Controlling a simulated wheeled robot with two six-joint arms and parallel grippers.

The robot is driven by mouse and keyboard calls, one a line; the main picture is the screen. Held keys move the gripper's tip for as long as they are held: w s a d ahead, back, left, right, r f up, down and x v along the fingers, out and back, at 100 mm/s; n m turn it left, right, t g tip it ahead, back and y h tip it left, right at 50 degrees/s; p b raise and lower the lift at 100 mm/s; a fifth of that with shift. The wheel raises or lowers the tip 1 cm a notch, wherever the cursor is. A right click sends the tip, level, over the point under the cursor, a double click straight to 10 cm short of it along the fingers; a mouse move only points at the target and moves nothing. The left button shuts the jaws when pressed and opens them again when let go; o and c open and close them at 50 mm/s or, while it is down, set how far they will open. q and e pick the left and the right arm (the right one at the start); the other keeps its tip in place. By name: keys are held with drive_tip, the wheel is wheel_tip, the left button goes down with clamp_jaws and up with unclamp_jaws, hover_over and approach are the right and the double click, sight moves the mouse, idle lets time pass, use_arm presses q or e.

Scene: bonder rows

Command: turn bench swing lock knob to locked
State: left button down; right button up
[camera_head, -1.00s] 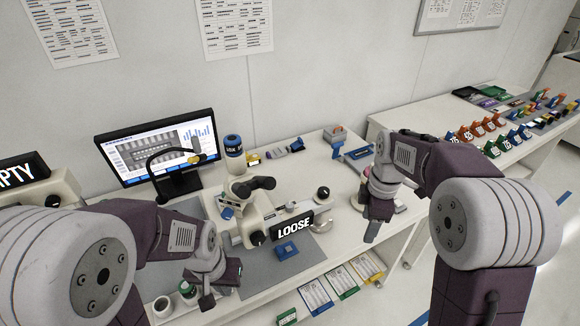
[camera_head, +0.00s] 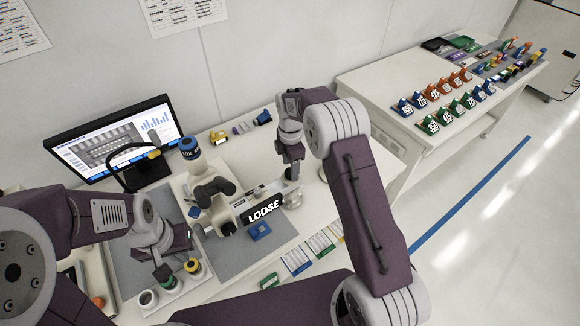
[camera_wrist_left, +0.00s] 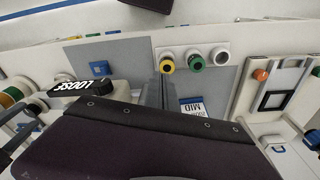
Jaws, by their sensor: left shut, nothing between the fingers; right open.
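The bench machine (camera_head: 180,188) stands by the monitor, with a black sign reading LOOSE (camera_head: 264,209) at its front. A black round knob (camera_head: 228,228) sits on its front, left of the sign. Which knob is the swing lock is not marked clearly. My right gripper (camera_head: 292,174) is open and points down just right of the machine, over the spot by the sign's right end. What lies under its fingers is mostly hidden. My left gripper (camera_head: 163,272) is shut and empty by several small pots. It also shows in the left wrist view (camera_wrist_left: 160,97).
A blue block (camera_head: 259,230) lies on the mat in front of the sign. A silver round dish (camera_head: 292,199) is below my right gripper. Another bench (camera_head: 400,72) with numbered coloured blocks is at right.

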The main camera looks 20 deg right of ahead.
drive_tip(key=shift+s+f, duration=0.1)
drive_tip(key=shift+f, duration=0.35)
drive_tip(key=shift+s+a+f, duration=0.1)
drive_tip(key=shift+s+f, duration=0.15)
drive_tip(key=shift+s, duration=0.05)
use_arm(q)
drive_tip(key=shift+s+r, duration=0.35)
use_arm(e)
drive_tip(key=shift+w+f, duration=0.1)
drive_tip(key=shift+w, duration=0.1)
drive_tip(key=c, duration=0.5)
clamp_jaws()
use_arm(q)
drive_tip(key=shift+w, duration=0.1)
